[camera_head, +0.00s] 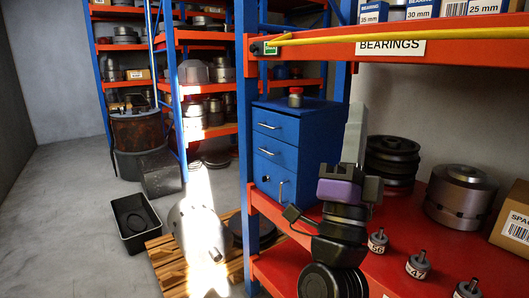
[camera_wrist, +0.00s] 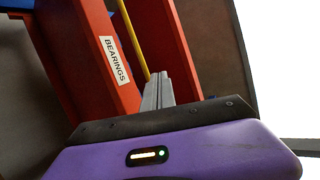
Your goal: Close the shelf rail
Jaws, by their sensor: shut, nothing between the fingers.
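The yellow shelf rail (camera_head: 400,37) runs across the front of the upper orange shelf, above the white BEARINGS label (camera_head: 390,47). Its left end meets a small black bracket with a green mark (camera_head: 268,48) at the blue post; I cannot tell whether it is latched. My gripper (camera_head: 354,112) points upward in front of the shelf, below the rail, shut and empty. In the wrist view the shut fingers (camera_wrist: 157,82) point toward the rail (camera_wrist: 133,38), with the label (camera_wrist: 115,61) to their left. Contact with the rail is not evident.
Bearing boxes (camera_head: 420,9) stand on the upper shelf. The lower shelf holds dark pulleys (camera_head: 392,160), a metal rotor (camera_head: 460,190), small numbered weights (camera_head: 417,266) and a cardboard box (camera_head: 512,220). A blue drawer cabinet (camera_head: 285,135) stands behind the post. Open floor (camera_head: 70,190) lies left.

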